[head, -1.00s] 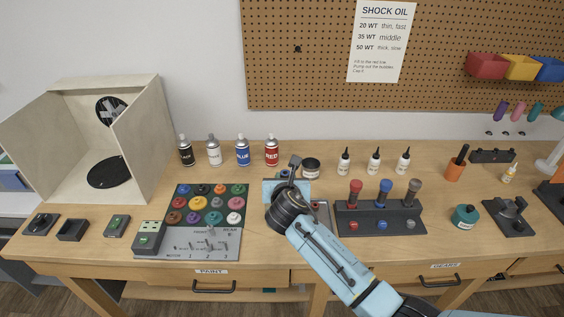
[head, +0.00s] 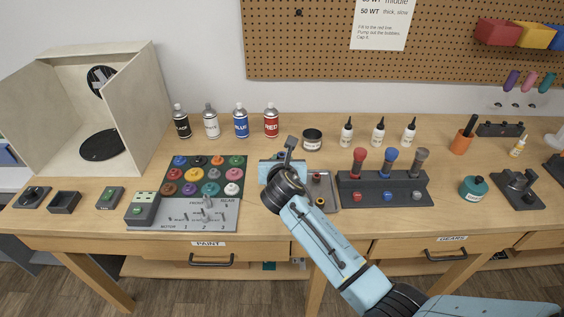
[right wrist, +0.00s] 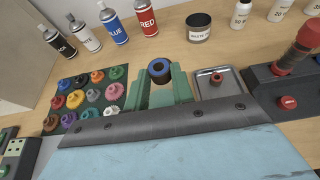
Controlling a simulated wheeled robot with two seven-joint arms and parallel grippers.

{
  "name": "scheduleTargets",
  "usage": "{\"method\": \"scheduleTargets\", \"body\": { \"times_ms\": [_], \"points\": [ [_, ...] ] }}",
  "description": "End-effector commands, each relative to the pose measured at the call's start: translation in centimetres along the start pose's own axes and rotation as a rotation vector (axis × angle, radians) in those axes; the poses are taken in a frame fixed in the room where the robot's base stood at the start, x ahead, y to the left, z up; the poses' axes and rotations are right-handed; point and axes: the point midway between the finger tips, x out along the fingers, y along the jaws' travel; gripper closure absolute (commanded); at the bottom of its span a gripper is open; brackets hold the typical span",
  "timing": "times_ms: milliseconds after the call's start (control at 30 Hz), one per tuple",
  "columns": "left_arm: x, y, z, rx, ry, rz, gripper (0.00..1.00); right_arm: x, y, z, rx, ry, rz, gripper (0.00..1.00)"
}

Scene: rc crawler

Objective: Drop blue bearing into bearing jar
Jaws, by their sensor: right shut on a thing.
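My right gripper (head: 289,150) is over the middle of the bench, left of a small dark jar (head: 312,140) with a white label and dark lid or opening. In the right wrist view its green fingers (right wrist: 162,88) are shut on the blue bearing (right wrist: 160,79), a dark ring with a blue rim, its hole facing the camera. The jar also shows in the right wrist view (right wrist: 199,27), beyond the bearing and to the right; its label is too small to read surely. The bearing is apart from the jar. My left gripper is not in view.
A metal tray (head: 331,203) with small parts lies right of the gripper. Spray cans (head: 271,121) stand behind to the left, white bottles (head: 378,133) to the right. A screwdriver rack (head: 385,189) and a board of coloured gears (head: 241,160) flank the arm.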

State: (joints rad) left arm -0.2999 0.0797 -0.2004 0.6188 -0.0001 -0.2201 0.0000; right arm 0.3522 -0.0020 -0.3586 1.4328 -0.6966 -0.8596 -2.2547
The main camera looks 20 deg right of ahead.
Motion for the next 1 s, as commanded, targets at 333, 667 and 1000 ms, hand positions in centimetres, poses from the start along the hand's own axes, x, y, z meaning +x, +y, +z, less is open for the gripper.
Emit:
{"method": "scheduleTargets", "body": {
  "times_ms": [333, 667, 1000],
  "points": [
    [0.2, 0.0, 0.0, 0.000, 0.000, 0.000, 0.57, 0.1, 0.0, -0.1, 0.000, 0.000, 0.000, 0.73],
    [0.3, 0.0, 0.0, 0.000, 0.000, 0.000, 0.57, 0.1, 0.0, -0.1, 0.000, 0.000, 0.000, 0.50],
    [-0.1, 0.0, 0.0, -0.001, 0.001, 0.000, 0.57, -1.7, 0.0, -0.1, -0.001, 0.000, 0.001, 0.50]
  ]
}}
